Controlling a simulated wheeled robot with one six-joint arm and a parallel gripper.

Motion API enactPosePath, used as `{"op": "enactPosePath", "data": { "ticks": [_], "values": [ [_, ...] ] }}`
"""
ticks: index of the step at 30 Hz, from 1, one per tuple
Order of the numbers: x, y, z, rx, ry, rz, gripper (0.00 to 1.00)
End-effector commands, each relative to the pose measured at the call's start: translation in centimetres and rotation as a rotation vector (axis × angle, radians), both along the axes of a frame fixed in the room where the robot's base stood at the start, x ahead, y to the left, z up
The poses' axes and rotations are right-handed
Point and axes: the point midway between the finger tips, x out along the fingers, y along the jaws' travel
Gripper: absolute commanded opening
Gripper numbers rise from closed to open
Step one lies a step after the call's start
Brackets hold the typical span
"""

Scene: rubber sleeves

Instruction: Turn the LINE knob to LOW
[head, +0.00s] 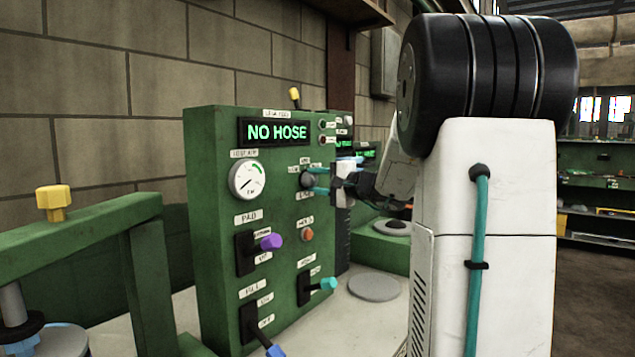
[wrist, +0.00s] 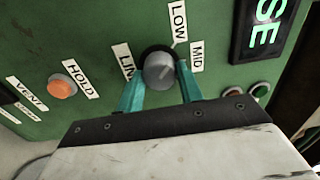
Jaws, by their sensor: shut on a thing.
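The LINE knob (head: 307,180) is a round grey knob on the front of the green panel (head: 218,290), below the lit display. My gripper (head: 320,181) reaches it from the right, and its two teal fingers are shut on the knob, one on each side. In the wrist view the grey knob (wrist: 159,71) sits between the teal fingertips (wrist: 160,84). The labels LOW (wrist: 178,20), MID (wrist: 197,57) and LINE (wrist: 127,66) stand around it. I cannot tell for sure which label the knob points to.
The display (head: 275,132) reads NO HOSE. A gauge (head: 247,181), a purple-tipped lever (head: 270,242), a teal-tipped lever (head: 327,284), a blue-tipped lever (head: 275,350) and an orange HOLD button (head: 307,235) share the panel. A green frame with a yellow knob (head: 53,203) stands at left.

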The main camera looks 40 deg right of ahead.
Motion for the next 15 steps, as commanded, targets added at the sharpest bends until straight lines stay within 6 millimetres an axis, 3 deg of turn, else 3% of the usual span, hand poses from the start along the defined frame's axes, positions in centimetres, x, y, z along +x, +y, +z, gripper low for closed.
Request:
{"op": "enactPosePath", "data": {
  "ticks": [1, 3, 11, 15],
  "values": [
    [-0.01, 0.01, -0.1, 0.0, 0.002, 0.0, 0.39],
    [-0.01, 0.01, -0.1, 0.0, 0.002, 0.0, 0.58],
    [-0.03, 0.0, -0.04, 0.0, 0.001, 0.0, 0.58],
    [-0.96, -0.21, -0.03, 0.0, 0.001, -0.002, 0.58]
  ]
}}
